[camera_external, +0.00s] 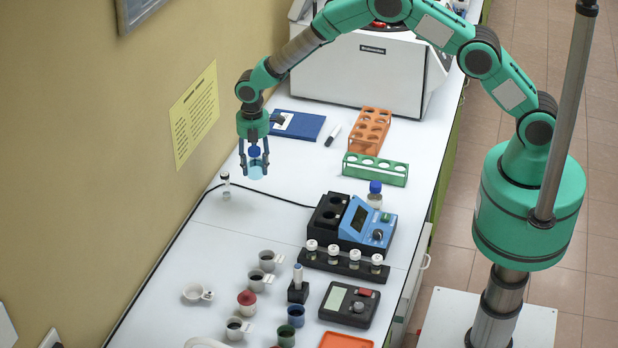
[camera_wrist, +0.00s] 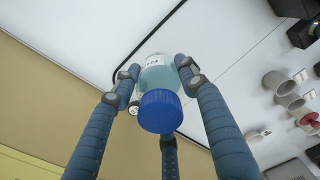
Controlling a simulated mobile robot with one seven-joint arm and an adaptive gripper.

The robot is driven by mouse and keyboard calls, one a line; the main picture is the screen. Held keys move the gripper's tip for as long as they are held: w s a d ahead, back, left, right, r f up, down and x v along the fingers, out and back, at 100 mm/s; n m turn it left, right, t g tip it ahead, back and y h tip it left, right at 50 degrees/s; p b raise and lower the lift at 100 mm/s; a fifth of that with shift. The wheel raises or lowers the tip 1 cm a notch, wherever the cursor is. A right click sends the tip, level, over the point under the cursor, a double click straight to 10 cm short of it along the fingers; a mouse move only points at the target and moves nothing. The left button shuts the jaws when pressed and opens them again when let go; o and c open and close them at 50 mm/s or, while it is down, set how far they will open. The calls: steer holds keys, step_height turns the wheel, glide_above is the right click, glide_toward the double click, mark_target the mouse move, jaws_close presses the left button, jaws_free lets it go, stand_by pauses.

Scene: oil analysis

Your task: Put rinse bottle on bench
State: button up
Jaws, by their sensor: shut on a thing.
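The rinse bottle, a clear bottle with light blue liquid and a blue cap, is held upright in my gripper (camera_external: 254,165). In the external view the bottle (camera_external: 255,172) shows below the fingers, near the wall side of the white bench (camera_external: 290,215). In the wrist view my gripper's blue-grey fingers (camera_wrist: 165,95) close around the bottle (camera_wrist: 160,75), with its blue cap (camera_wrist: 160,112) towards the camera. The bottle appears to be above the bench top; its base contact is hard to see.
A small white-capped vial (camera_external: 226,184) stands just left of the bottle, by a black cable (camera_external: 275,198). Cups (camera_external: 266,262) stand in front. The bench between is clear.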

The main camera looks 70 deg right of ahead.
stand_by(0.3)
steer(key=shift+f+p, duration=0.35)
steer(key=shift+f, duration=2.75)
steer(key=shift+f, duration=0.1)
steer(key=shift+f, duration=1.75)
steer(key=shift+f, duration=0.15)
steer(key=o, duration=1.3)
steer(key=shift+c, duration=0.2)
steer(key=shift+r+b, duration=0.5)
steer(key=shift+r, duration=5.6)
